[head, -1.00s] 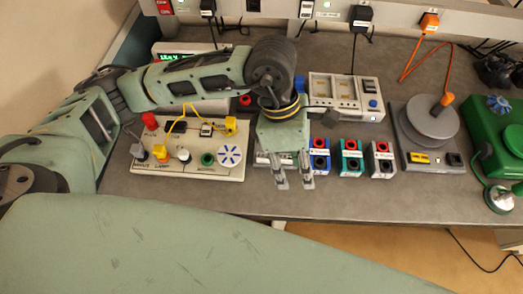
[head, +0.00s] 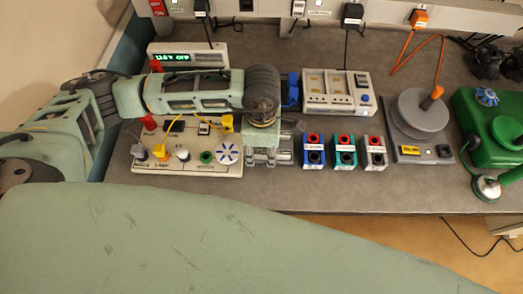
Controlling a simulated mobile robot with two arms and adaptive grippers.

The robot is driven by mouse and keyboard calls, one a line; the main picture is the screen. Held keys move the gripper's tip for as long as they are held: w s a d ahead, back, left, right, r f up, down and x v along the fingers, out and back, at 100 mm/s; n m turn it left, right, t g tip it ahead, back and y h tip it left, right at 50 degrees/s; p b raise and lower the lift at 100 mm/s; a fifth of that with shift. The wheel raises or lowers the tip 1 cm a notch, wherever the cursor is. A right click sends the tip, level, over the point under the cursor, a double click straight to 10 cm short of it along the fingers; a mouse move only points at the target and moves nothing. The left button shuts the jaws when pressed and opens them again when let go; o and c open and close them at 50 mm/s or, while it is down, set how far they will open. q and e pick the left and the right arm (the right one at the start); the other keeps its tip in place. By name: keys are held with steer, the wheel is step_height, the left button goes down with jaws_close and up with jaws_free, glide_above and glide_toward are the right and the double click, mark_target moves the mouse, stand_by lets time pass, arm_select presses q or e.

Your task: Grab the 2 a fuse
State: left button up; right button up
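I cannot pick out a fuse marked 2 A; the small labels are too blurred to read. Three small blocks stand in a row on the bench: a blue one (head: 313,152), a green one (head: 344,152) and a grey one (head: 374,153), each with a red and a black round top. My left gripper (head: 268,161) points down just left of the blue block, at the right edge of a cream circuit board (head: 190,168). Its two fingers are apart, and no held object shows between them. The gripper hides what lies beneath it. My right gripper is not in view.
A power supply (head: 186,56) stands behind my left arm. A grey-white module with slots (head: 336,92) stands behind the blocks. A spool stand (head: 420,115) and a green machine (head: 490,135) are at right. The bench front strip is clear.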

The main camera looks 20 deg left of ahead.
arm_select(q)
steer(key=shift+c, duration=0.3)
jaws_close()
steer(key=shift+r, duration=0.15)
